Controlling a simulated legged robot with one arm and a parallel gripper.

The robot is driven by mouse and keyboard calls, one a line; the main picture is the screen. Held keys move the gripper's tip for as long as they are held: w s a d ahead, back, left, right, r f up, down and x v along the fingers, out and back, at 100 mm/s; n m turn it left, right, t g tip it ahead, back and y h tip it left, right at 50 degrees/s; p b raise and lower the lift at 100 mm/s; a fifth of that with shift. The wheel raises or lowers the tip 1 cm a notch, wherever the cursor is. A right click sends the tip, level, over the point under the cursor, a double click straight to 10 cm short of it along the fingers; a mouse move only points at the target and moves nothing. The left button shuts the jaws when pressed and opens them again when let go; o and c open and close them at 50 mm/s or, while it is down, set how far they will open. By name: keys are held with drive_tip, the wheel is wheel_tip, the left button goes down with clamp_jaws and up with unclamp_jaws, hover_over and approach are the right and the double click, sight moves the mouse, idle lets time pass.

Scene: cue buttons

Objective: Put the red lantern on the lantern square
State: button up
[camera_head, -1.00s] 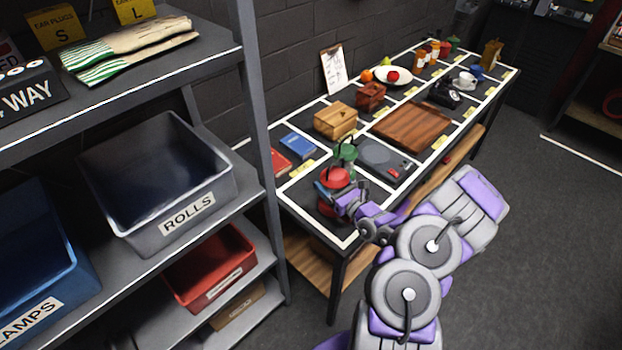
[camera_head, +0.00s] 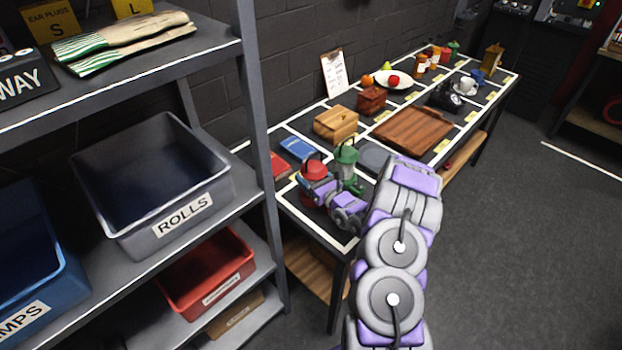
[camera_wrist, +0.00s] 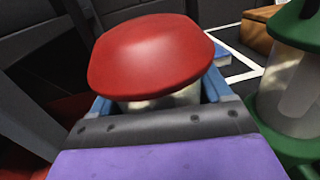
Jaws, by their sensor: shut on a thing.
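The red lantern (camera_head: 313,169) is at the near left end of the long table, at the left of the green lantern. Its red cap (camera_wrist: 152,55) and part of its pale glass fill the middle of the wrist view. My gripper (camera_head: 318,188) is shut around the lantern's body below the cap; its blue fingers flank the glass in the wrist view. The green lantern (camera_head: 345,168) stands close at the right, and it also shows in the wrist view (camera_wrist: 295,85). I cannot tell whether the red lantern's base touches the table, and its square's markings are hidden.
White lines divide the dark table into squares. A red book (camera_head: 280,166), a blue book (camera_head: 298,148), a wooden box (camera_head: 336,124) and a brown tray (camera_head: 413,131) lie beyond. A grey shelf post (camera_head: 257,130) rises close at the left.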

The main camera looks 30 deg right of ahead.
drive_tip(key=shift+d, duration=0.4)
drive_tip(key=o, duration=1.6)
drive_tip(key=shift+a, duration=0.3)
drive_tip(key=shift+s+d, duration=0.15)
drive_tip(key=shift+s, duration=0.15)
drive_tip(key=s, duration=0.3)
drive_tip(key=s+d+p, duration=0.1)
drive_tip(key=s, duration=0.3)
drive_tip(key=s+d+p, duration=0.1)
drive_tip(key=s, duration=0.2)
drive_tip(key=shift+s+d+f, duration=0.1)
drive_tip(key=shift+s, duration=0.55)
